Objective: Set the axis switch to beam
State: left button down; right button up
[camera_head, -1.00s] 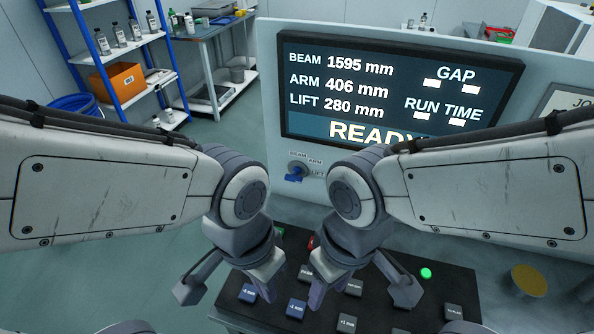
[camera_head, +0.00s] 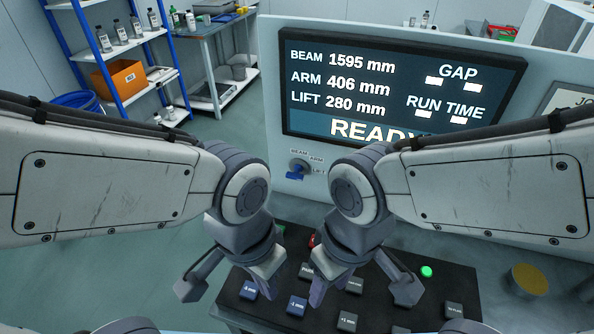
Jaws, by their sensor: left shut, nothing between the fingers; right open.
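The axis switch (camera_head: 296,173) is a small round knob with a blue handle on the pale panel, below the display. Labels BEAM, ARM and LIFT run around its top and right. The blue handle shows at its lower left; I cannot tell which label it selects. The display (camera_head: 400,90) reads BEAM 1595 mm, ARM 406 mm, LIFT 280 mm and READY, partly covered by my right arm. My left gripper (camera_head: 228,284) is shut and empty, below and left of the switch. My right gripper (camera_head: 363,292) is open and empty over the keypad. Neither touches the switch.
A dark keypad (camera_head: 270,308) with several blue and grey keys and a lit green button (camera_head: 426,271) lies below the grippers. A red button (camera_head: 312,240) is partly hidden by my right wrist. A yellow disc (camera_head: 529,280) is at right. Blue shelving (camera_head: 92,60) stands at back left.

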aim_at(295, 176)
jog(key=u, duration=1.9)
jog(key=k, duration=1.25)
jog(key=z, duration=1.8)
